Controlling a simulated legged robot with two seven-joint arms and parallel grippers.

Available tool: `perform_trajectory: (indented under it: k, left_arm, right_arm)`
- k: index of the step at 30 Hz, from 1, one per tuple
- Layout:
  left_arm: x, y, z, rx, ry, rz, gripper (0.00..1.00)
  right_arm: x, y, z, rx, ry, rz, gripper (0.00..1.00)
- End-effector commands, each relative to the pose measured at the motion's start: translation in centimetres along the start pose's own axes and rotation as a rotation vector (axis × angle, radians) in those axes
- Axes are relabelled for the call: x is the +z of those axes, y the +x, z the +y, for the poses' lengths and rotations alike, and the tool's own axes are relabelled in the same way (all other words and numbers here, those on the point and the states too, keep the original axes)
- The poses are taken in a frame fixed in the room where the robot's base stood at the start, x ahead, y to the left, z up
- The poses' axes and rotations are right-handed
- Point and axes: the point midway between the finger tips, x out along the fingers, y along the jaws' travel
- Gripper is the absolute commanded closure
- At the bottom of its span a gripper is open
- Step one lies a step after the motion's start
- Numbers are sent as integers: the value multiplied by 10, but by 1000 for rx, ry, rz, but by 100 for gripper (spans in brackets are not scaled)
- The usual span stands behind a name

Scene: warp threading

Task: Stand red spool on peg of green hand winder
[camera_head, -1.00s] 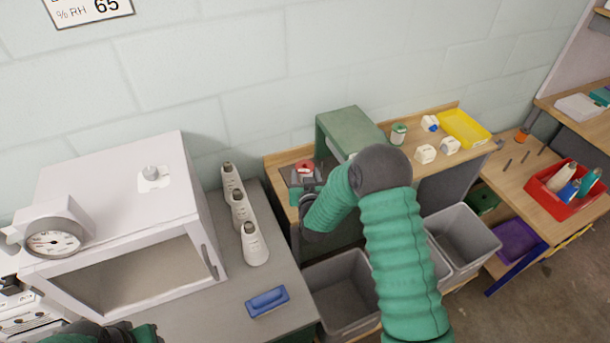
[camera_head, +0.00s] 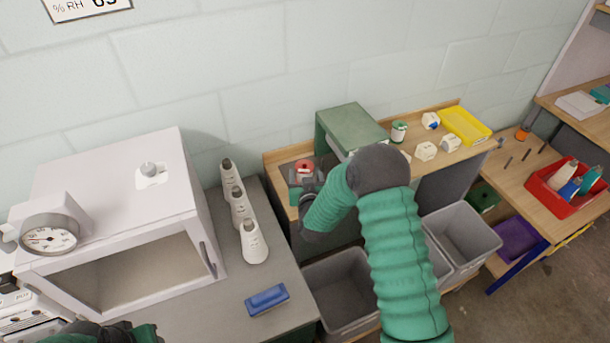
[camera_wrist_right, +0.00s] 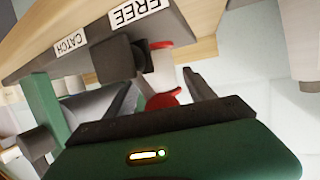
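The red spool (camera_head: 304,167) sits at the left end of the wooden bench at the back. In the right wrist view the spool (camera_wrist_right: 161,72) shows red flanges and a pale core, beside a dark block on a grey plate marked CATCH and FREE. My right gripper (camera_head: 306,184) is at the spool. Its two dark fingers (camera_wrist_right: 160,93) stand apart on either side of the spool, with gaps visible. The green housing (camera_head: 350,125) on the bench may be the hand winder; its peg cannot be made out. My left gripper is out of view; only part of that arm shows at bottom left.
A white cabinet (camera_head: 125,215), several white cones (camera_head: 253,243) and a blue block (camera_head: 267,300) stand on the grey table at left. Grey bins (camera_head: 340,295) are below the bench. A yellow tray (camera_head: 464,127) and white pieces (camera_head: 426,151) lie right of the green housing.

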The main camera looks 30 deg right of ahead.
Motion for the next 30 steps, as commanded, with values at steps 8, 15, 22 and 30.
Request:
perform_trajectory:
  k: [8,15,22,30]
  left_arm:
    - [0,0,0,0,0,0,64]
    - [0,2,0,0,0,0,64]
    - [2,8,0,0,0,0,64]
    - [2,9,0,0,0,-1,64]
  right_arm:
    - [0,0,0,0,0,0,23]
    - [1,-13,0,-1,0,-1,23]
    - [2,-74,-1,-3,-2,-1,23]
    - [0,-146,-1,-2,-2,-3,23]
